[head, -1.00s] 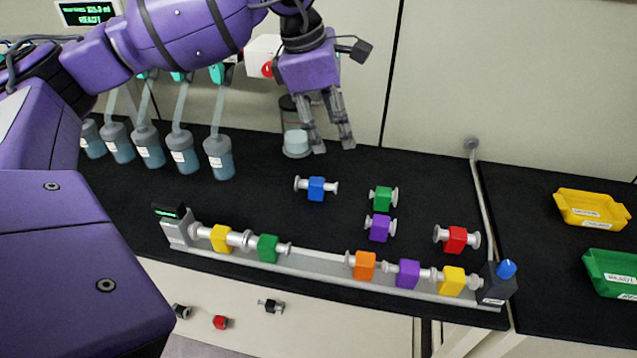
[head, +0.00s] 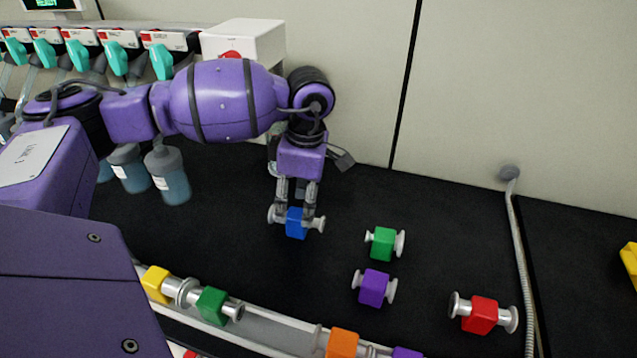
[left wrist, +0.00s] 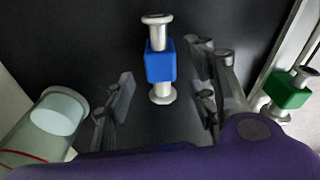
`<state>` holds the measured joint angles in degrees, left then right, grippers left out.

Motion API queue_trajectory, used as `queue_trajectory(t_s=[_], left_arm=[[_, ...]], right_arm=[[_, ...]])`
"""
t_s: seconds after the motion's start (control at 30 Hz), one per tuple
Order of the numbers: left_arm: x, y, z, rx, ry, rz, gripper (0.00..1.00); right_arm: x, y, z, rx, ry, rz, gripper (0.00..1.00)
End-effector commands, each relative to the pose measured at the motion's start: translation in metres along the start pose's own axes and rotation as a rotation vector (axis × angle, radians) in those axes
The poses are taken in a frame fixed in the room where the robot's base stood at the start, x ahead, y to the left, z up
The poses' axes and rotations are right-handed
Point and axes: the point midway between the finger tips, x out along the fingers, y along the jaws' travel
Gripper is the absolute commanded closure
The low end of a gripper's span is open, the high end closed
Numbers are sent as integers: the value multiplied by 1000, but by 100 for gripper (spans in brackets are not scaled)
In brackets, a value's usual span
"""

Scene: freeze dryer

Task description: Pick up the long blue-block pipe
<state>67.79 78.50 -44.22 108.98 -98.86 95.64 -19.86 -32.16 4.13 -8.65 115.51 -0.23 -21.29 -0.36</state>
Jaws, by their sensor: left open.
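The blue-block pipe (head: 296,224) lies on the black bench top, a blue cube on a metal pipe with a flange at each end. My left gripper (head: 297,207) is open and points down just above and behind it. In the left wrist view the blue-block pipe (left wrist: 160,65) lies ahead of and between the open fingers of my left gripper (left wrist: 165,90). I cannot tell whether a finger touches it. My right gripper is not in view.
A green-block pipe (head: 383,242), a purple-block pipe (head: 374,287) and a red-block pipe (head: 480,314) lie to the right. A rail of joined pipes (head: 265,328) runs along the front. Bottles (head: 168,178) hang at left. A clear jar (left wrist: 48,125) stands beside the left finger.

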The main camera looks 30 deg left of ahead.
Motion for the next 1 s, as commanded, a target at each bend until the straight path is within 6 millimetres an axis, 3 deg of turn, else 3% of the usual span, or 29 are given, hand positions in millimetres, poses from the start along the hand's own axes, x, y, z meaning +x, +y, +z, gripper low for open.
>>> queue_trajectory(t_s=[0.2,0.5,0.87,1.0], left_arm=[[29,-2,0,-1,1,-3,49],[34,-1,1,-1,-1,-2,50],[33,-1,1,-1,0,-1,97],[32,-1,1,-1,-1,0,100]], right_arm=[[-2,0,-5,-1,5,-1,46],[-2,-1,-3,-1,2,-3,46],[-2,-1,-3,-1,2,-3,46],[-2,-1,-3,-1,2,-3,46]])
